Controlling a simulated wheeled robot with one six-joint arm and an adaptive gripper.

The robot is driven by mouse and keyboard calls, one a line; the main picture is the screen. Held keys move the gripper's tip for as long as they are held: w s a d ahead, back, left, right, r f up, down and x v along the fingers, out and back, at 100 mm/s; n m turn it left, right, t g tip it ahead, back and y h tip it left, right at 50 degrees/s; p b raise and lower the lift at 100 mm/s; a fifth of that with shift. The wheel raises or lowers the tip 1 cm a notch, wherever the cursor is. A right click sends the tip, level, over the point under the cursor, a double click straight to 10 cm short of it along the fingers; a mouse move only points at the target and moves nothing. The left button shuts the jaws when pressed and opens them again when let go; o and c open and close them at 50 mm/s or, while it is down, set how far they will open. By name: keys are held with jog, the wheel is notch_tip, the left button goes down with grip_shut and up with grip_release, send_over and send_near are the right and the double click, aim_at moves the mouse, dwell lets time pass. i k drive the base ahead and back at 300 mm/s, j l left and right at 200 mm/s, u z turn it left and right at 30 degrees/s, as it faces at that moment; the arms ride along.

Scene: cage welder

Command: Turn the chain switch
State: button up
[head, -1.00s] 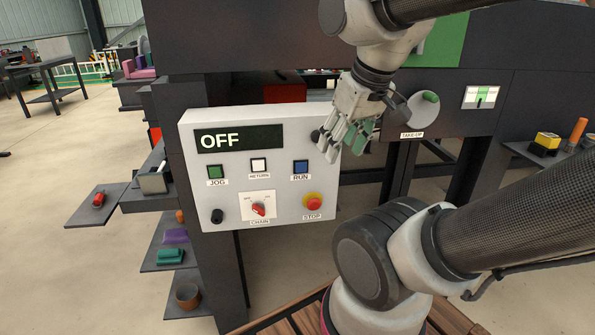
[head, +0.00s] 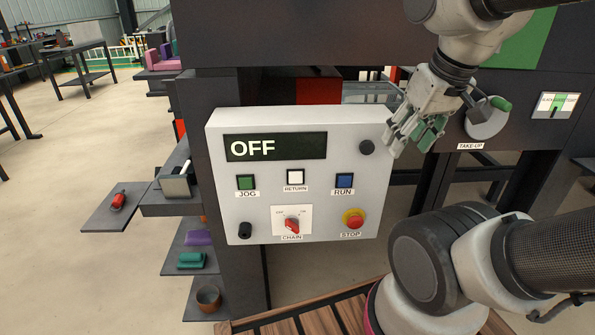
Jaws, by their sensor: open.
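The chain switch (head: 292,225) is a red rotary knob on a white plate labelled CHAIN, low in the middle of the pale control box (head: 270,208). Its red pointer leans to the upper left. The box's display (head: 275,147) reads OFF. My gripper (head: 412,142) is open and empty, with its fingers pointing down by the box's upper right edge. It is above and to the right of the switch, well apart from it.
Beside the switch are the red STOP button (head: 354,219) and a black knob (head: 245,230). JOG (head: 246,182), RETURN (head: 295,177) and RUN (head: 344,181) buttons sit above it. A take-up handwheel (head: 487,120) is right of my gripper. Shelves with small items stand left.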

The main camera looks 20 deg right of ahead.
aim_at(291, 222)
jog(key=k+z, duration=0.2)
jog(key=k, duration=0.25)
jog(key=k+l+z, duration=0.1)
jog(key=k+z, duration=0.15)
jog(key=k, duration=0.15)
